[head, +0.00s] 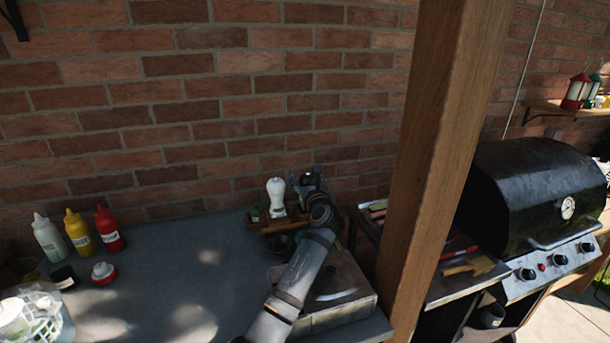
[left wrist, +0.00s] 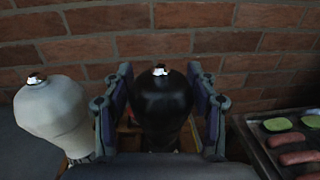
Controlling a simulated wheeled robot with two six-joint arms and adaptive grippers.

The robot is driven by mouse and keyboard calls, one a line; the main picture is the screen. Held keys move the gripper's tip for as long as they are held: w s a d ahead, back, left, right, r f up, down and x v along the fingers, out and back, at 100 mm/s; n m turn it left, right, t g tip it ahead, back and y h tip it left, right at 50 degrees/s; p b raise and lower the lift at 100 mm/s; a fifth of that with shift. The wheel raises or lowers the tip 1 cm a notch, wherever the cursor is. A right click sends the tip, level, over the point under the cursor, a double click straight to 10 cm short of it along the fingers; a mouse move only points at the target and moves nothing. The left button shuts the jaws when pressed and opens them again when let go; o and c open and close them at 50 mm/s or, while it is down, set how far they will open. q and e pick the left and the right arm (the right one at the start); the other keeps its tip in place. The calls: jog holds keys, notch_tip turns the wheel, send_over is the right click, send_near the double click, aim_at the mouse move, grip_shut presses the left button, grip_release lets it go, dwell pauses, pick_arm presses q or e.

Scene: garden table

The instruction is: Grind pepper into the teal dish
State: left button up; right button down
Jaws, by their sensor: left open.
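A black mill (left wrist: 162,105) with a silver top stands upright between the fingers of my left gripper (left wrist: 160,78) in the left wrist view. The fingers are open, one on each side of it. A white mill (left wrist: 52,115) stands to its left; it also shows in the head view (head: 276,194), on a small wooden stand (head: 277,224). My left gripper (head: 311,180) is at the back of the table there and mostly hides the black mill. My right gripper is out of view.
A grey box (head: 322,312) lies under my left arm. White, yellow (head: 78,233) and red (head: 108,230) squeeze bottles stand at the left. A wooden post (head: 435,150) and a black grill (head: 535,195) are at the right. The brick wall is close behind. The table's middle is clear.

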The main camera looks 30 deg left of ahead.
pick_arm(q)
jog(key=shift+x, duration=0.9)
jog(key=shift+f, duration=0.1)
jog(key=c, duration=1.1)
jog(key=shift+c, duration=0.2)
